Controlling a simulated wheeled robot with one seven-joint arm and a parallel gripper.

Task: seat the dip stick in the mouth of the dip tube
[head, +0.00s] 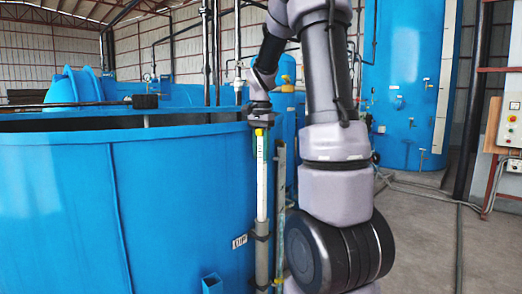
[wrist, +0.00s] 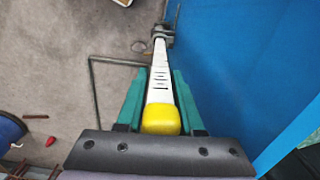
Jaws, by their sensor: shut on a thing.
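The dip stick is a slim white rod (head: 262,180) with dark marks and a yellow cap, hanging upright beside the blue tank in the head view. My gripper (wrist: 161,88) has green fingers shut on its upper end, just below the yellow cap (wrist: 160,119). The dip tube (head: 262,258) is a grey upright pipe on the tank's side, in line below the stick. In the head view the stick's lower end meets the tube's mouth. I cannot tell whether it is inside, just above or in front of the mouth.
The open blue tank (head: 55,200) fills the left and its wall is close beside the stick. A thin grey post (head: 280,185) stands just right of it. A control box (head: 510,122) is at the far right. Concrete floor (head: 425,235) lies free at the right.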

